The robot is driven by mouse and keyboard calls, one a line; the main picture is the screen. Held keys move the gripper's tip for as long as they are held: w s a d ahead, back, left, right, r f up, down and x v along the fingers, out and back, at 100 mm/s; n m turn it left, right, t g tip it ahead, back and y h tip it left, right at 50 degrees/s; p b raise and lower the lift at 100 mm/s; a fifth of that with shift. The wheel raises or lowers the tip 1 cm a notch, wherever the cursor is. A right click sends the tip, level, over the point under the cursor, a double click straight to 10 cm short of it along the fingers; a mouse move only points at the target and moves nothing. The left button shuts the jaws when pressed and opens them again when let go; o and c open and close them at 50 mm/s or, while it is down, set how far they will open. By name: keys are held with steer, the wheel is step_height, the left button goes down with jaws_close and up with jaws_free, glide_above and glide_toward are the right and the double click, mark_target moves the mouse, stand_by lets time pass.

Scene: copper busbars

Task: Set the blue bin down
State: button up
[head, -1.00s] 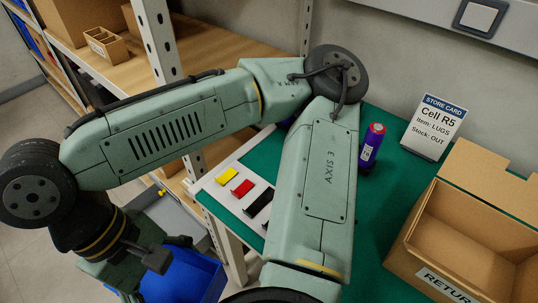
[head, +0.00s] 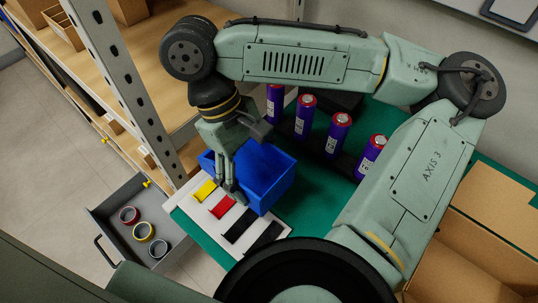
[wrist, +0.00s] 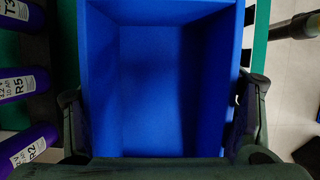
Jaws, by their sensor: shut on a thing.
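The blue bin (head: 264,176) is over the green table top (head: 318,195), beside the white strip with coloured pieces. Whether its underside touches the table cannot be told. My gripper (head: 231,188) is shut on the bin at its near left side in the head view. In the wrist view the bin (wrist: 160,75) looks empty and fills the middle. The fingers of my gripper (wrist: 165,115) show at its left and right sides.
Several purple cells (head: 337,135) stand behind and right of the bin. The white strip (head: 195,218) carries yellow, red and black pieces. An open grey drawer (head: 118,243) with tape rolls is at lower left. A cardboard box (head: 490,235) is at right. Green table front is partly clear.

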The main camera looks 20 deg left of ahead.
mark_target(267, 160)
steer(key=w, duration=0.4)
steer(key=shift+w+d+f, duration=0.15)
steer(key=shift+w, duration=0.15)
steer(key=f, duration=0.1)
steer(key=w+f, duration=0.1)
steer(key=f, duration=0.1)
steer(key=shift+p, duration=0.3)
steer(key=shift+f, duration=0.35)
steer(key=shift+f, duration=0.1)
steer(key=o, duration=1.9)
steer(key=shift+c, duration=0.2)
steer(key=v, duration=1.2)
steer(key=shift+w, duration=0.1)
